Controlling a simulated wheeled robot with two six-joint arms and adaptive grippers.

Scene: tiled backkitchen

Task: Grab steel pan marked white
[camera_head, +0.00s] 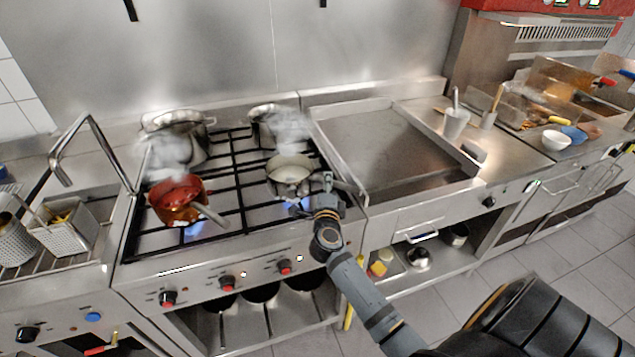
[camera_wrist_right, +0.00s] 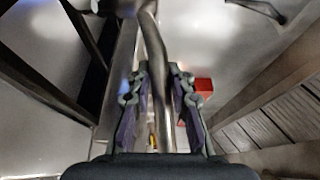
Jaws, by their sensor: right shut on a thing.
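A steel pan (camera_head: 290,170) with a pale interior sits on the front right burner of the stove, with blue flame showing under it. A white mark cannot be made out on it. My right gripper (camera_head: 328,182) is at the pan's right side, on its handle. In the right wrist view the metal handle (camera_wrist_right: 152,45) runs between the two fingers of the gripper (camera_wrist_right: 160,88), which is shut on it. The pan's body is mostly out of that view. My left gripper is not in view.
A red pot (camera_head: 177,200) stands on the front left burner. Two steaming steel pots, the left one (camera_head: 178,120) and the right one (camera_head: 262,112), stand behind. A flat griddle (camera_head: 385,150) lies to the right. Strainer baskets (camera_head: 66,228) stand at the left.

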